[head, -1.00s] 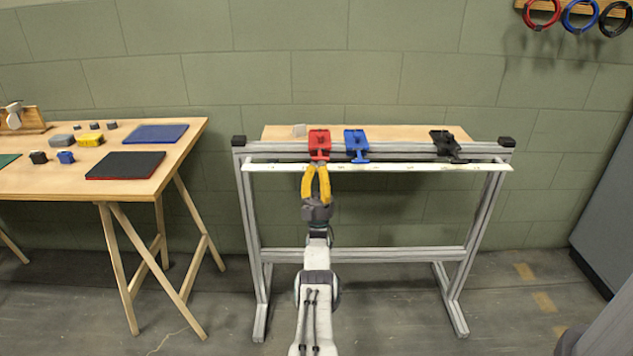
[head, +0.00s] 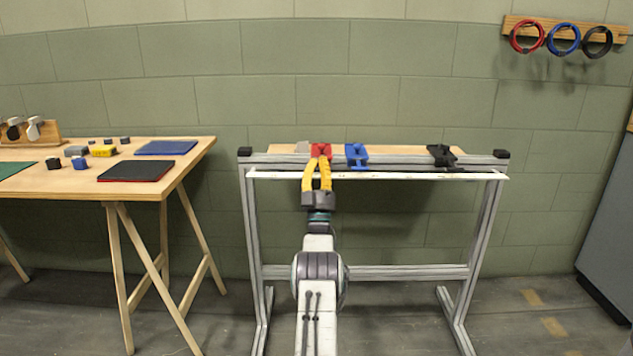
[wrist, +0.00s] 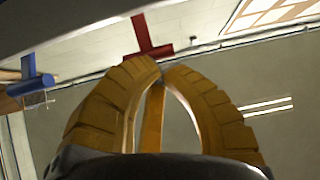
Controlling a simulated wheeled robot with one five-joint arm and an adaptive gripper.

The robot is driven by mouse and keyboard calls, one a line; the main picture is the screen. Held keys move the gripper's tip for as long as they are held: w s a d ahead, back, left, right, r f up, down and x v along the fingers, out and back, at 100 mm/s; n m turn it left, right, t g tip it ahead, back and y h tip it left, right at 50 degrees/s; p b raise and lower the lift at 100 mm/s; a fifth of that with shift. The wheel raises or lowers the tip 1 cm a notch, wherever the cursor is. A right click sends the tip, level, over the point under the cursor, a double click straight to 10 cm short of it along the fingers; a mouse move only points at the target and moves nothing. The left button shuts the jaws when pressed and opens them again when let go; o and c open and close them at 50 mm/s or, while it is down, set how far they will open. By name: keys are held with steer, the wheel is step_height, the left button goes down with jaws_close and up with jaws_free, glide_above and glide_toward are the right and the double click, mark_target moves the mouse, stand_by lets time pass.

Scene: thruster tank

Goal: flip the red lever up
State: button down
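The red lever (head: 321,150) is at the left of a row of levers on the metal frame. Its T-shaped handle (wrist: 148,50) shows in the wrist view just beyond my fingertips. My gripper (head: 318,160) is in front of it, and its yellow fingers partly hide the lever in the head view. In the wrist view the fingertips (wrist: 161,68) are drawn together with nothing seen between them. They are close below the red crossbar in that picture; contact cannot be told.
A blue lever (head: 357,156) is close to the right, and a black lever (head: 442,155) is farther right. A white rail (head: 410,177) runs along the frame's front. A wooden table (head: 80,185) with blocks and mats stands left. Coloured rings (head: 563,39) hang on the wall.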

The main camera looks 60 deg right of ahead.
steer(key=shift+w+d+r+g+y+p, duration=0.2)
steer(key=shift+r+g+y, duration=0.4)
steer(key=shift+g+y, duration=0.55)
steer(key=shift+w+d+r+g+y+p, duration=0.1)
steer(key=shift+d+r+g+y+p, duration=0.2)
steer(key=shift+r+g+y, duration=0.8)
steer(key=shift+w+d+r+g+y+p, duration=0.2)
steer(key=shift+g+y, duration=0.35)
steer(key=shift+y, duration=1.2)
steer(key=shift+d+f, duration=0.1)
